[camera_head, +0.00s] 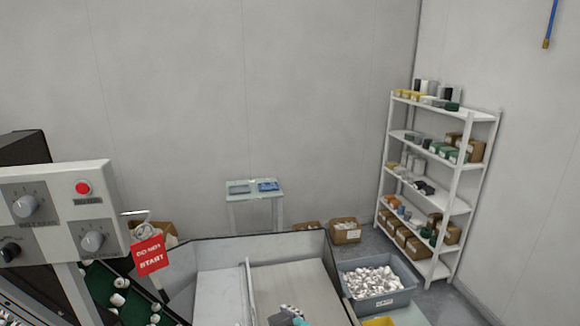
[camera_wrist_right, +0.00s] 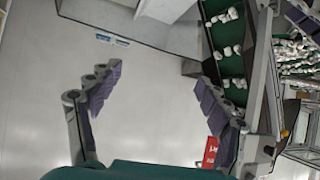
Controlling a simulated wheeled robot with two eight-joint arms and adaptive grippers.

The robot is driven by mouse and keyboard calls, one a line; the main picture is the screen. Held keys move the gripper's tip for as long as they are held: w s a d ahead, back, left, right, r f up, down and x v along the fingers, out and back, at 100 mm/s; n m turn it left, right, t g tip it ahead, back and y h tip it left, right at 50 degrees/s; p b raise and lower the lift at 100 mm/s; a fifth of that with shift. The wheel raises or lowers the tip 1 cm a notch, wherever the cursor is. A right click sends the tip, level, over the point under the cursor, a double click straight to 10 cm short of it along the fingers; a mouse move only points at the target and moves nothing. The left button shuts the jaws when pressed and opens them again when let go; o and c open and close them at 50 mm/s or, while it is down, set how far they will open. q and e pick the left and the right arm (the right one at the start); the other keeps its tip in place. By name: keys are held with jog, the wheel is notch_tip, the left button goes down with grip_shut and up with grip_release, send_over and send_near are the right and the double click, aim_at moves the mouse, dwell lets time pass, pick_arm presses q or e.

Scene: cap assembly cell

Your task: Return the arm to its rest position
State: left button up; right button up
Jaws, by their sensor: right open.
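My right gripper (camera_wrist_right: 158,78) is open in the right wrist view, its two purple-padded fingers spread wide with nothing between them. A plain pale surface lies behind the gap. A small grey and teal piece (camera_head: 288,317) shows at the bottom edge of the head view; it looks like part of my own arm, but too little of it shows to tell. My left gripper is in neither view.
A control panel (camera_head: 62,210) with knobs and a red button stands at left, with a red sign (camera_head: 150,255) beside it. A green conveyor (camera_wrist_right: 228,65) carries white parts. A grey bin (camera_head: 348,282) of white parts and a shelf rack (camera_head: 432,200) stand at right.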

jog(key=s+d+f+m+g+h+b, duration=0.1)
jog(key=s+d+f+m+b, duration=0.1)
jog(key=d+f+b, duration=0.5)
jog(key=s+d+f+m+g+h+b, duration=0.1)
jog(key=s+d+f+b, duration=0.3)
jog(key=f, duration=1.3)
jog(key=s+d+f+m+g+h+b, duration=0.1)
jog(key=s+d+f+m+h+b, duration=0.1)
jog(key=d+f+b, duration=0.9)
notch_tip(320, 180, down, 2)
jog(key=shift+s+d+f+m+h, duration=0.1)
jog(key=shift+s+d+m+h, duration=0.25)
jog(key=shift+d+h, duration=0.35)
